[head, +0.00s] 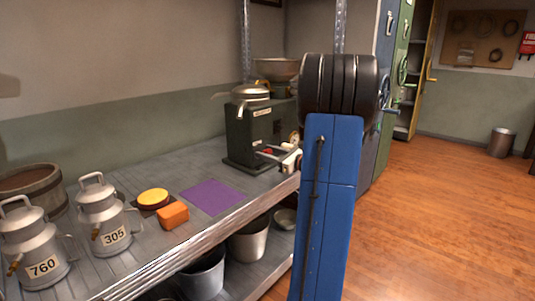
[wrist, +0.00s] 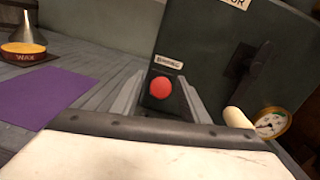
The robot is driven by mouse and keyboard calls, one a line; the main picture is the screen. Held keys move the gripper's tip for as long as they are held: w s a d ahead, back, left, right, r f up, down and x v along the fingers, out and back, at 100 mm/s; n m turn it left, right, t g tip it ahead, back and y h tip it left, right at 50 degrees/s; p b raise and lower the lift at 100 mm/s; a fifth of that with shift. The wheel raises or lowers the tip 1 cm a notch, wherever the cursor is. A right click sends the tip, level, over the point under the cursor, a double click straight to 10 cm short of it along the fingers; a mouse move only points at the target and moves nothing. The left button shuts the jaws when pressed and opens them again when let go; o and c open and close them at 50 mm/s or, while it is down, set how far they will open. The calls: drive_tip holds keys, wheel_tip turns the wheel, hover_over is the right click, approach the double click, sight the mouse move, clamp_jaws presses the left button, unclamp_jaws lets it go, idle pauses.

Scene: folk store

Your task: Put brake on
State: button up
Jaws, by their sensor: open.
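A dark green machine (head: 243,133) stands on the grey shelf, with a metal bowl and spout on top. In the wrist view its front (wrist: 205,65) carries a red round button (wrist: 160,87) under a small label I cannot read clearly. To the right is a black lever (wrist: 256,75) with a cream handle (wrist: 238,118) pointing down, and a round gauge (wrist: 270,123). I cannot tell which control is the brake. My gripper (head: 275,153) is open and empty in front of the machine; its grey fingers (wrist: 160,100) stand either side of the button in the wrist view, contact unclear.
Left on the shelf (head: 240,190) are a purple mat (head: 210,197), an orange block (head: 172,216), a yellow wax tin (head: 153,196), and milk cans (head: 103,218). Metal buckets (head: 249,240) stand below.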

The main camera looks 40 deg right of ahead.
clamp_jaws()
drive_tip(key=shift+s+f+t, duration=0.1)
drive_tip(key=shift+f+t, duration=0.3)
drive_tip(key=shift+t, duration=0.2)
drive_tip(key=shift+s+f+t, duration=0.1)
drive_tip(key=shift+f+t, duration=0.2)
drive_tip(key=shift+t, duration=0.45)
drive_tip(key=shift+s+f+t, duration=0.1)
drive_tip(key=shift+f+t, duration=0.15)
drive_tip(key=shift+t, duration=0.5)
unclamp_jaws()
drive_tip(key=shift+s, duration=0.1)
